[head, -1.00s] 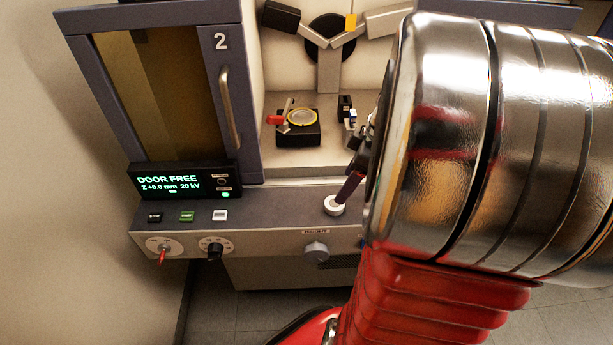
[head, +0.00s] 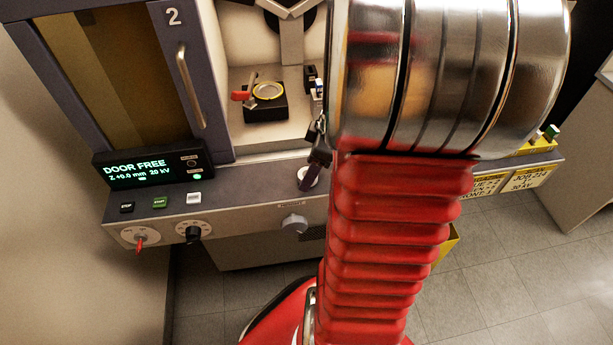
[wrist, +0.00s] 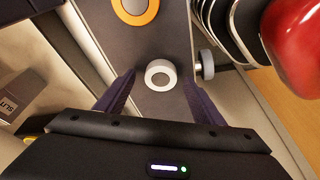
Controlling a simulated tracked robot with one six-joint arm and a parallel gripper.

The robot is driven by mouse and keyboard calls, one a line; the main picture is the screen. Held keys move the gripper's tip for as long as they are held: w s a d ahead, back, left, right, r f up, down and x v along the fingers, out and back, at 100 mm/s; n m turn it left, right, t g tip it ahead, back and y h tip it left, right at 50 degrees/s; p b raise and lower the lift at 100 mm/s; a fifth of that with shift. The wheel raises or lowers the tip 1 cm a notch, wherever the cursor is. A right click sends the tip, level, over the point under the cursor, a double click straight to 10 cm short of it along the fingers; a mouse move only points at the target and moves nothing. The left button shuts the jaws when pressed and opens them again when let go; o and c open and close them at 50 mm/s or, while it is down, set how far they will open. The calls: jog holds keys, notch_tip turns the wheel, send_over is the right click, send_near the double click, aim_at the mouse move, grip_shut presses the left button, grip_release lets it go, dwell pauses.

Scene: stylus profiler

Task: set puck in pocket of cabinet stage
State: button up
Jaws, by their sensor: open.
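A small white round piece with a grey centre, which looks like the puck (wrist: 160,75), sits on the dark front ledge (head: 255,195). It also shows in the head view (head: 308,177), just below my gripper (head: 317,155). In the wrist view my gripper (wrist: 158,80) is open, with one dark finger on each side of the puck. I cannot tell whether the fingers touch it. The stage, a black block (head: 266,114) with a yellow ring (head: 268,92) on top, stands inside the open cabinet. The ring's inside looks empty of anything white.
A red-handled lever (head: 241,96) stands at the stage's left. An orange ring with a pale centre (wrist: 135,9) lies further along the ledge. A grey knob (head: 294,222) sticks out of the front panel. The cabinet door (head: 182,85) is at the left. My arm hides the cabinet's right side.

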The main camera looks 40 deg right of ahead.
jog(key=shift+w+f, duration=0.1)
jog(key=shift+f, duration=0.3)
jog(key=c, duration=1.1)
